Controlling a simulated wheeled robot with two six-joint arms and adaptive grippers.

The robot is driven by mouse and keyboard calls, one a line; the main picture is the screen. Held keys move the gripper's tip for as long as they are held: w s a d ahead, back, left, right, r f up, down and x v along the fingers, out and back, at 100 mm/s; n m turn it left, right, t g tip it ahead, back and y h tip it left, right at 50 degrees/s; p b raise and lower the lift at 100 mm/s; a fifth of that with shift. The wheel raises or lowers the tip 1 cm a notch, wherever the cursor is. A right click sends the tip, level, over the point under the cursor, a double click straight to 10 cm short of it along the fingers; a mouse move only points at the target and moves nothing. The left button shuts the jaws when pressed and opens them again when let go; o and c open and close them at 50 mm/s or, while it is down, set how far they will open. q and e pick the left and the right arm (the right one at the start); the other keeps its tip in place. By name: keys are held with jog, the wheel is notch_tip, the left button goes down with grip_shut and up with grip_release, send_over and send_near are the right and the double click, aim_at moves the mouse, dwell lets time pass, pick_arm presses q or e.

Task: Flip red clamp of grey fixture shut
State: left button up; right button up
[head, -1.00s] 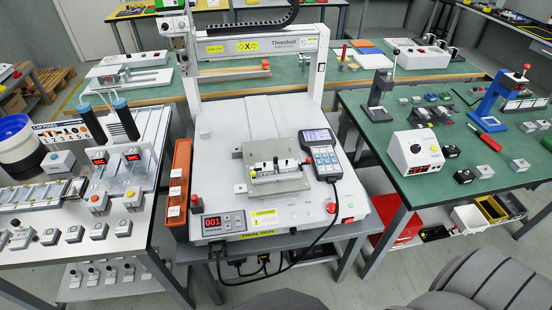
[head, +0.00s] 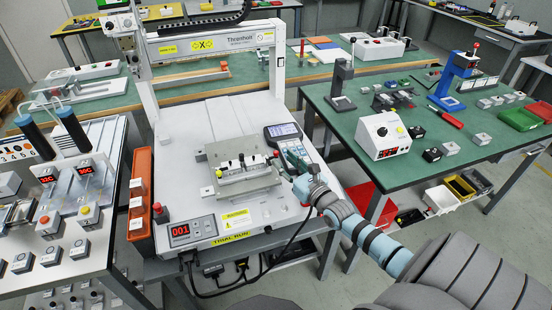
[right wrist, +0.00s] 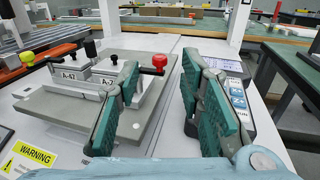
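The grey fixture (head: 248,182) sits on a grey plate in the middle of the gantry machine's white bed. The red knob (head: 277,154) is small in the head view. My right gripper (head: 289,162) is just right of the fixture's red-knob end. In the right wrist view my right gripper (right wrist: 160,72) is open and empty, with the knob seen between its fingers. My left gripper is out of view.
The gantry frame (head: 278,70) rises behind. A red button (head: 157,207) and the counter panel (head: 190,230) are at the front left. The bed's left part is bare.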

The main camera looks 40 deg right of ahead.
aim_at(276, 152)
jog(key=w+b, duration=0.4)
jog(key=w, duration=0.1)
jog(key=shift+w+d+f, duration=0.1)
jog(key=shift+d+f, duration=0.05)
jog(key=shift+d, duration=0.05)
grip_shut()
